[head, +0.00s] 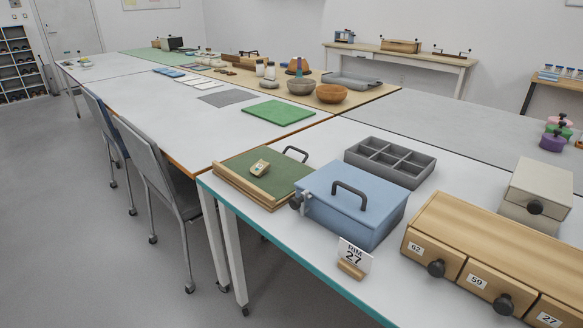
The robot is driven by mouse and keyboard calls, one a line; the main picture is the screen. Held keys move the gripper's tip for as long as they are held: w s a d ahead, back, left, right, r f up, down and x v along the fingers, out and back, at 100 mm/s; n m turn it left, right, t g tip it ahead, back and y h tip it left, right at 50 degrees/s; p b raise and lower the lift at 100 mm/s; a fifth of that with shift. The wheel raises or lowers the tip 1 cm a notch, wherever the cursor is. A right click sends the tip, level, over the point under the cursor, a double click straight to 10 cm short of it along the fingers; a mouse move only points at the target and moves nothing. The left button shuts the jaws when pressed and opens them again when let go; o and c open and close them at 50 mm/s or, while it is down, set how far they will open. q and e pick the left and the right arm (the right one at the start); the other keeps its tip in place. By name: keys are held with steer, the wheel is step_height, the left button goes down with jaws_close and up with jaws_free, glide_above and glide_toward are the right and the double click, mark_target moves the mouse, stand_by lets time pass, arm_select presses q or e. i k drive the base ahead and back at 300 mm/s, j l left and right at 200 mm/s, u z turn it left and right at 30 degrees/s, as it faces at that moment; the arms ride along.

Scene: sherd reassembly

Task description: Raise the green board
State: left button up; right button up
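A green board (236,168) with a wooden strip along its front edge lies on the near white table, left of a blue box. A dark handle (296,153) stands up at its back right corner. A small tan piece with a dark marking (260,168) lies on top of the board. The board looks flat or only slightly sloped. Neither of my grippers is in view.
The blue lidded box (352,203) stands close beside the board. Behind it is a grey compartment tray (390,161). A flat green mat (278,112) lies on the farther table.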

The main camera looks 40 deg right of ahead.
mark_target(274, 187)
steer(key=z, duration=1.1)
